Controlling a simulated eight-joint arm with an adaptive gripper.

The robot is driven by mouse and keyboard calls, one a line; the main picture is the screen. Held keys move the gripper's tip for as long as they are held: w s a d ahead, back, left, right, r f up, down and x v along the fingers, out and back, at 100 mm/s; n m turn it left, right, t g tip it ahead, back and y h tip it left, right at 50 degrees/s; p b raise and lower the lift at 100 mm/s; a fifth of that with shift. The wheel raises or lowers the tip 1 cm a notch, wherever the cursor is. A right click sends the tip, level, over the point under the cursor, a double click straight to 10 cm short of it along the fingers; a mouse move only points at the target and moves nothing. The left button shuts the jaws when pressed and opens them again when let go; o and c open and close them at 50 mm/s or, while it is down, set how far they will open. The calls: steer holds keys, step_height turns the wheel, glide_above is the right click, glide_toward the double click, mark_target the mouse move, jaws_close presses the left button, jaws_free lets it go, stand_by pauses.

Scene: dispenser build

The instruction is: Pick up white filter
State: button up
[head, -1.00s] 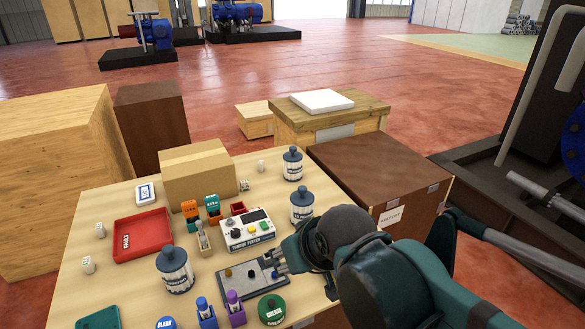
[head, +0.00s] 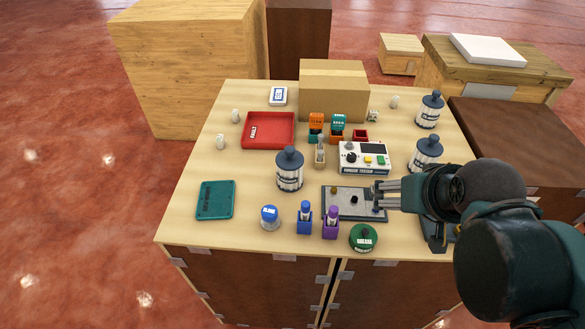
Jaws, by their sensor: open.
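Small white pieces stand on the table, and they are the likeliest white filters, though they are too small to identify surely. Two are at the left, a nearer white piece (head: 220,142) and a farther white piece (head: 236,116). Another white piece (head: 395,102) stands at the back right, beside the cardboard box. My gripper (head: 380,196) is open at the right end of the grey plate (head: 340,206), far from the left white pieces. I see nothing held between its fingers. Whether the fingers touch the plate is unclear.
A red tray (head: 268,144), a cardboard box (head: 333,92) and a white control box (head: 364,158) occupy the table (head: 180,215). A blue-lidded canister (head: 289,172) stands mid-table; two more stand at the right. Bare tabletop lies around the teal pad (head: 215,200).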

steer(key=shift+r, duration=2.15)
steer(key=n+g+y+p, duration=0.2)
steer(key=n+g+y, duration=0.4)
steer(key=n+y, duration=0.55)
glide_toward(290, 167)
steer(key=w+d, duration=0.2)
steer(key=d, duration=0.1)
steer(key=w+r+n+g+y, duration=0.1)
steer(key=w+n+y, duration=0.15)
steer(key=n, duration=0.45)
steer(key=shift+m+y, duration=0.25)
steer(key=shift+y, duration=0.05)
step_height(290, 167, down, 7)
steer(key=shift+s+a+f+p, duration=0.1)
steer(key=shift+s+f+p, duration=0.05)
steer(key=shift+p, duration=0.3)
steer(key=shift+b+x, duration=0.65)
steer(key=shift+x, duration=2.8)
